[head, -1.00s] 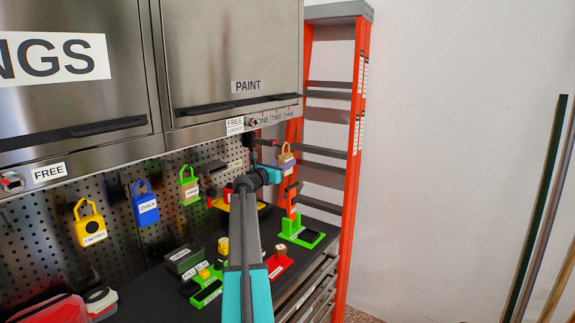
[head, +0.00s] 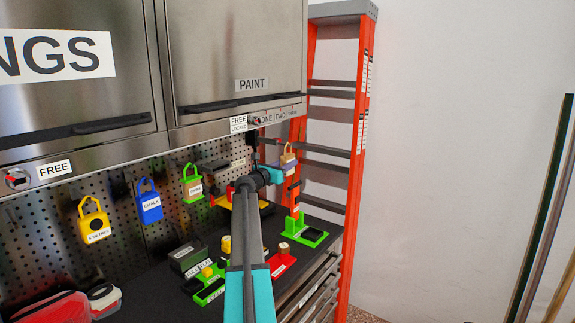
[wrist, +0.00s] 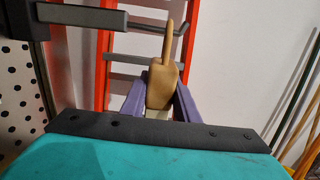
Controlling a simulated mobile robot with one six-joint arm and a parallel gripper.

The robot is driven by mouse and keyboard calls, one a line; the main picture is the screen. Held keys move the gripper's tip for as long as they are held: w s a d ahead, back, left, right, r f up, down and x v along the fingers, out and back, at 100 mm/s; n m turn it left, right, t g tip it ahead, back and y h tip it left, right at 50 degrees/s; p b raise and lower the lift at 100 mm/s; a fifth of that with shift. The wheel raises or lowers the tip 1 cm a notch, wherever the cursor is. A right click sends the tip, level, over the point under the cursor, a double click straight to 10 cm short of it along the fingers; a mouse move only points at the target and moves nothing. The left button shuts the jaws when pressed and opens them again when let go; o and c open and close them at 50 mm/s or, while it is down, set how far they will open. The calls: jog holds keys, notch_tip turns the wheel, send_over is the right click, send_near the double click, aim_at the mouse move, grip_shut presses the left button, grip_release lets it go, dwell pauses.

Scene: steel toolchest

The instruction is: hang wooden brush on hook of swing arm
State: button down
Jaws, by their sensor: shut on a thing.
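The wooden brush (wrist: 161,88) is tan, with its thin handle pointing up, in the middle of the wrist view. My gripper (wrist: 160,102) is shut on it, with a purple finger on each side. In the head view the brush (head: 288,159) and my gripper (head: 289,166) are small and far off, in front of the ladder. The swing arm (wrist: 80,15) is a dark bar at the upper left of the wrist view. Its thin grey hook rod (wrist: 150,23) reaches right, behind or beside the handle top, and bends at its end. I cannot tell whether they touch.
An orange ladder (head: 358,150) stands behind the gripper. A pegboard (head: 115,190) with coloured padlock-shaped tags is at the left, under steel cabinets (head: 235,55). Green and red holders (head: 282,265) stand on the dark worktop. The right side is open before a white wall.

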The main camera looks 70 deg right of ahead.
jog(key=c, duration=1.3)
grip_release()
jog(key=shift+a, duration=0.1)
jog(key=b+v, duration=0.3)
jog(key=v, duration=1)
jog(key=shift+a, duration=0.35)
jog(key=shift+f, duration=0.1)
